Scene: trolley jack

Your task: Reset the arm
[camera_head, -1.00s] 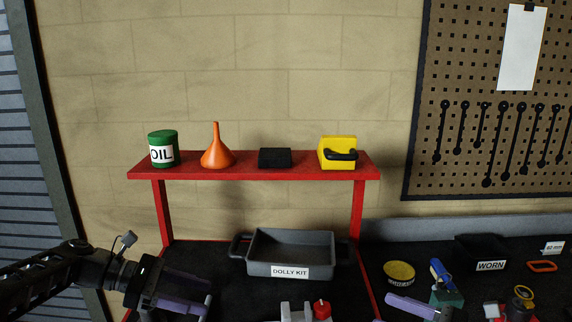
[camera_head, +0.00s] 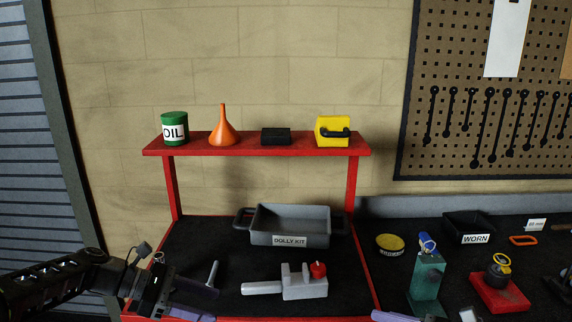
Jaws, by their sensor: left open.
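My left arm comes in from the lower left. Its gripper (camera_head: 196,299) is open, with purple-grey fingers pointing right over the front left of the dark bench mat, and nothing shows between them. A purple finger piece of my right gripper (camera_head: 392,316) just shows at the bottom edge; the rest is out of frame. A grey block-shaped device (camera_head: 300,288) with a handle to the left and a red knob (camera_head: 318,269) lies on the mat, apart from the left gripper. A small silver pin-like piece (camera_head: 212,272) stands close beyond the left fingers.
A grey DOLLY KIT tray (camera_head: 325,240) sits behind the device. A red shelf (camera_head: 255,150) carries an oil can, funnel, black block and yellow case. At right are a green stand (camera_head: 428,285), a red block (camera_head: 500,295), a yellow tub (camera_head: 390,245) and a black WORN bin (camera_head: 470,225).

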